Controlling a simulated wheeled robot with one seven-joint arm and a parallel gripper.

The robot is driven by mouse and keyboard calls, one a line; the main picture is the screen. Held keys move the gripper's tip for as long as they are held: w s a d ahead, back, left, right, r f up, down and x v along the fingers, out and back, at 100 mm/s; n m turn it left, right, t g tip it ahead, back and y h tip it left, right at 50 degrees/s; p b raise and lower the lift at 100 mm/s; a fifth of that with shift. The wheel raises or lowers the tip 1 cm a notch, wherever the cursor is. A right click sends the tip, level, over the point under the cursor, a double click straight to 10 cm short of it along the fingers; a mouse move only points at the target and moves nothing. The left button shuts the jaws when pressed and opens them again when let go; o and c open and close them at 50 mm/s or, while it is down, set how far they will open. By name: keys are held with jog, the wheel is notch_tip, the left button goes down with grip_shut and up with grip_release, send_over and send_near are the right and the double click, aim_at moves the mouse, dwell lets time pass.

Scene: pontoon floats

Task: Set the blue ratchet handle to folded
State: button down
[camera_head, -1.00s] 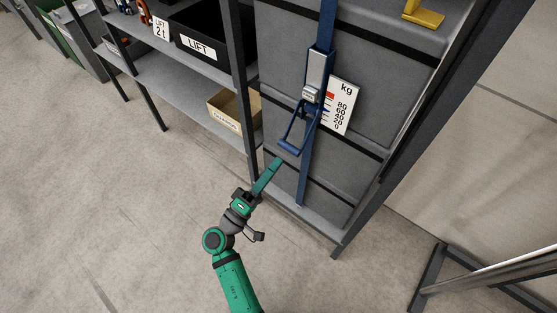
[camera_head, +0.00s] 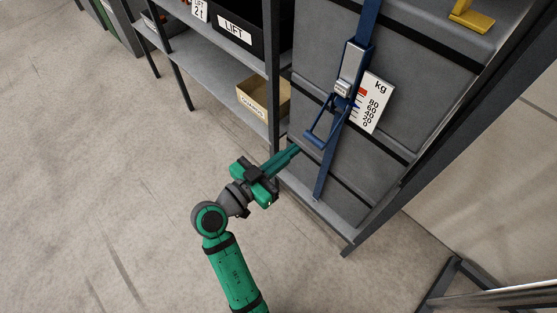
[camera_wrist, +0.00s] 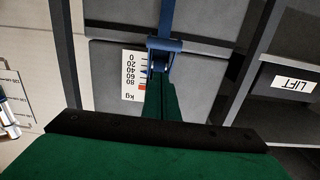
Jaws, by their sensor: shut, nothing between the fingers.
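The blue ratchet handle (camera_head: 321,132) is a loop-shaped lever that sticks out from the strap buckle (camera_head: 343,88) on the front of a grey float (camera_head: 388,73). A blue strap (camera_head: 325,172) runs above and below it. My gripper (camera_head: 296,150) is shut and empty, with its green fingertips just below and left of the handle in the head view. In the wrist view the handle (camera_wrist: 164,44) shows just beyond my fingertips (camera_wrist: 158,76), which hide part of the buckle. I cannot tell whether they touch it.
A kg scale label (camera_head: 371,103) is beside the buckle. Rack posts (camera_head: 272,85) flank the floats. A yellow bracket (camera_head: 470,15) is at upper right. The floor at left is clear.

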jog(key=w+d+f, duration=0.3)
jog(key=w+d, duration=0.1)
jog(key=w, duration=0.1)
jog(key=shift+d, duration=0.1)
dwell(0.4)
